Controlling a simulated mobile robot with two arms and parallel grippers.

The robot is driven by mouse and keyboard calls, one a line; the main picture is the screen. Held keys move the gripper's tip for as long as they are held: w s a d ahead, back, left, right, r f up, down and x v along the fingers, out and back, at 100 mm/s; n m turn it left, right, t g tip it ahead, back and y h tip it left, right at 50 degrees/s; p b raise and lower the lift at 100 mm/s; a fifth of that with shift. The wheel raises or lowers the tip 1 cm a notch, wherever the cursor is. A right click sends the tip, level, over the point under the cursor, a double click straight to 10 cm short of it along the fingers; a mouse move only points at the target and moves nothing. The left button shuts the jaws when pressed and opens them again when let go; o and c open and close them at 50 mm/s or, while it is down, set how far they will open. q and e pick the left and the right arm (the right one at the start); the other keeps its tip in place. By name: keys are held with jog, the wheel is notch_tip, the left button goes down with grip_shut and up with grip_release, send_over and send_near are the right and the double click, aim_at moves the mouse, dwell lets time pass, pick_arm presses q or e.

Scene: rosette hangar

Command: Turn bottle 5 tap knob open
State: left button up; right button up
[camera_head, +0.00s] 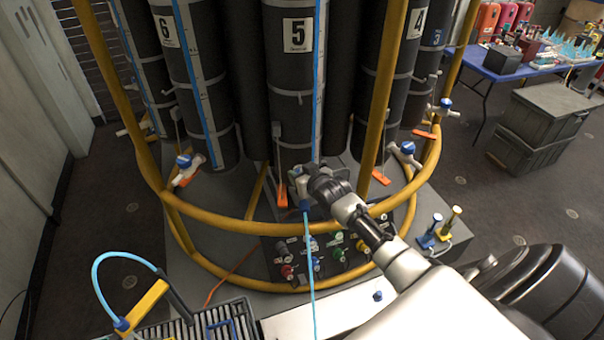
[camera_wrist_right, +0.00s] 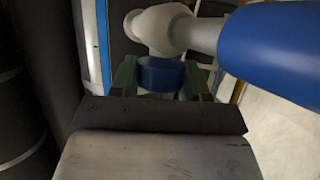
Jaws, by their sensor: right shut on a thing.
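Bottle 5 (camera_head: 291,110) is a tall dark cylinder with a white "5" label, standing in the middle of the rack. My right gripper (camera_head: 303,184) reaches in from the right at the bottle's lower front and covers most of its tap. In the right wrist view my gripper (camera_wrist_right: 159,78) is shut on the blue tap knob (camera_wrist_right: 160,72), one greenish finger on each side. The white tap body (camera_wrist_right: 160,28) lies just beyond the knob, with a large blue cylindrical part (camera_wrist_right: 272,50) to the right. My left gripper is not in view.
A yellow tubular rail (camera_head: 245,226) curves around the rack, below the right gripper. A light blue hose (camera_head: 311,270) hangs down from the tap area. A control panel (camera_head: 325,255) with several knobs sits below. Neighbouring taps (camera_head: 188,162) stand to both sides.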

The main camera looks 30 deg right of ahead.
jog(key=shift+w+d+r, duration=0.1)
jog(key=shift+r, duration=0.15)
jog(key=o, duration=0.6)
jog(key=shift+c, duration=0.2)
jog(key=o, duration=0.4)
jog(key=shift+f, duration=0.25)
jog(key=shift+c, duration=0.2)
jog(key=b+v, duration=0.2)
jog(key=v, duration=0.8)
jog(key=shift+s+r, duration=0.15)
jog(key=shift+s, duration=0.2)
